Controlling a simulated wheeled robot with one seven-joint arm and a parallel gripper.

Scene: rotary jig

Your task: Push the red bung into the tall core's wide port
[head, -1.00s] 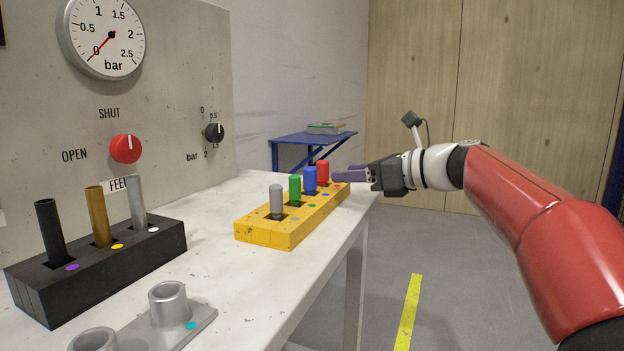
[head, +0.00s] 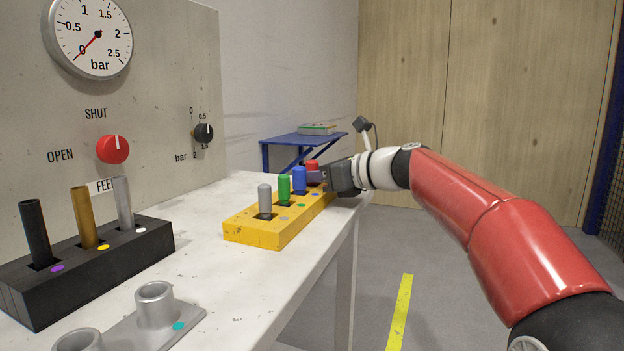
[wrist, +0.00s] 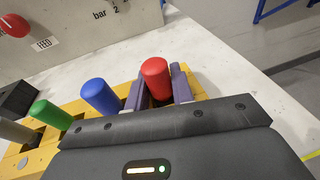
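The red bung (head: 312,165) stands upright at the far end of the yellow block (head: 262,236). In the wrist view the red bung (wrist: 155,76) rises between the two purple-grey fingers of my gripper (wrist: 160,90). The fingers stand on either side of it, open; firm contact is not visible. In the head view my gripper (head: 322,176) reaches in from the right and hides the bung's lower part. A dark tube (head: 35,232), a brass tube (head: 84,218) and a silver tube (head: 123,204) stand in a black block (head: 90,272). I cannot tell which thing is the tall core.
Blue (head: 299,180), green (head: 284,187) and grey (head: 265,200) bungs stand in the yellow block beside the red one. A grey plate (head: 185,318) with short round sockets lies at the table's near edge. A panel with gauge and knobs stands behind. The middle white tabletop (head: 215,290) is clear.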

